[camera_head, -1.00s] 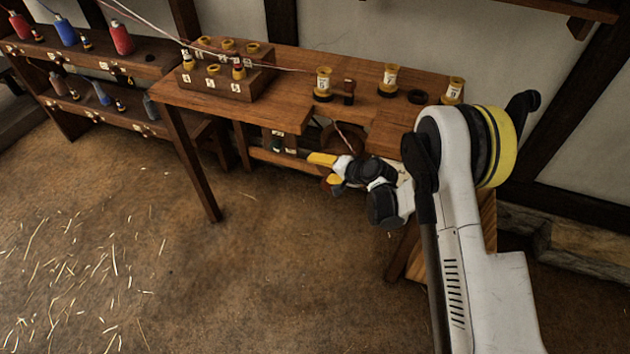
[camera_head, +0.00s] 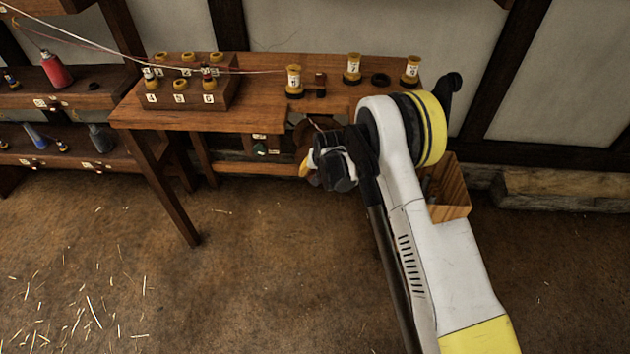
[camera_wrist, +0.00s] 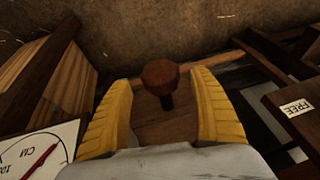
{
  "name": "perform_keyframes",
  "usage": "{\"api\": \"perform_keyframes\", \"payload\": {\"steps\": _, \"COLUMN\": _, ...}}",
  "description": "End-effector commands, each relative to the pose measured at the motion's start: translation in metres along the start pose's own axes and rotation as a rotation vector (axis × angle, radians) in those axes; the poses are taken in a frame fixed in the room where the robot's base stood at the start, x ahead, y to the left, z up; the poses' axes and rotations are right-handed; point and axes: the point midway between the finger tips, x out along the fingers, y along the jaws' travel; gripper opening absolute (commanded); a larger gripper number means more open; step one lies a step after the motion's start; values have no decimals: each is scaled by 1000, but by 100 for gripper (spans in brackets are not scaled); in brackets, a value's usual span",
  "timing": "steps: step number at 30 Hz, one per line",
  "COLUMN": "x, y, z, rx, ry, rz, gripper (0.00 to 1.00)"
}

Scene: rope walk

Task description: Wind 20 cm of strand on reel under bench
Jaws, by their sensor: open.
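The bench (camera_head: 265,122) stands against the wall, with strand (camera_head: 250,72) running across its top. A strand also drops through an opening toward the reel (camera_head: 302,140) under the bench, which is mostly hidden by my arm. My gripper (camera_head: 306,168) is under the bench's front edge. In the wrist view its yellow fingers (camera_wrist: 162,108) are open, one each side of a round brown knob (camera_wrist: 160,76) on a dark stem. The stem stands on a wooden face (camera_wrist: 165,128), apparently the reel's. I cannot tell whether the fingers touch the knob. A dial (camera_wrist: 42,150) marked CM has a red needle.
A FREE label (camera_wrist: 296,107) is on dark wood at right. A numbered block (camera_head: 188,97) and several yellow spools, one here (camera_head: 353,68), stand on the bench. A wooden box (camera_head: 452,190) is right of my arm. The floor in front is open, with scattered straw.

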Motion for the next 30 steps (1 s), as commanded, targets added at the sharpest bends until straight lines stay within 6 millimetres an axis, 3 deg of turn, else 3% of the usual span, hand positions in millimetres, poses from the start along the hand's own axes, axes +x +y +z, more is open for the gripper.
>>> {"api": "perform_keyframes", "payload": {"steps": 1, "x": 11, "y": 0, "z": 1, "rx": 0, "ry": 0, "rz": 0, "gripper": 72}}
{"api": "perform_keyframes", "payload": {"steps": 6, "x": 26, "y": 0, "z": 0, "rx": 0, "ry": 0, "rz": -1, "gripper": 72}}
{"api": "perform_keyframes", "payload": {"steps": 16, "x": 28, "y": 0, "z": 0, "rx": 0, "ry": 0, "rz": -1, "gripper": 72}}
{"api": "perform_keyframes", "payload": {"steps": 21, "x": 28, "y": 0, "z": 0, "rx": 0, "ry": 0, "rz": -1, "gripper": 21}}
{"api": "perform_keyframes", "payload": {"steps": 30, "x": 28, "y": 0, "z": 0, "rx": 8, "ry": 0, "rz": -19, "gripper": 18}}
